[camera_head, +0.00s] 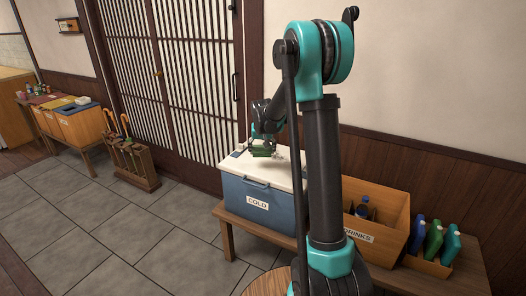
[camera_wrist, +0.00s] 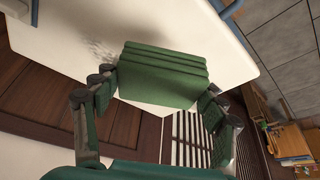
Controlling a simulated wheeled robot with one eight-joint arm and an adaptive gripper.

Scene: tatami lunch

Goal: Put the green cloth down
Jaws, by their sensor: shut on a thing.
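The green cloth (camera_wrist: 162,78) is folded in several layers and sits between the two fingers of my gripper (camera_wrist: 155,92) in the wrist view. The fingers press on it from both sides. In the head view my gripper (camera_head: 262,146) is low over the white lid of the blue cooler box (camera_head: 258,201), which carries a COLD label. The cloth also shows there as a small dark green patch (camera_head: 262,153). I cannot tell whether the cloth touches the lid.
A wooden DRINKS crate (camera_head: 378,208) with bottles stands right of the cooler on a wooden bench (camera_head: 262,247). Green and blue bottles (camera_head: 433,240) stand further right. An umbrella stand (camera_head: 134,165) is by the lattice door. The tiled floor at left is clear.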

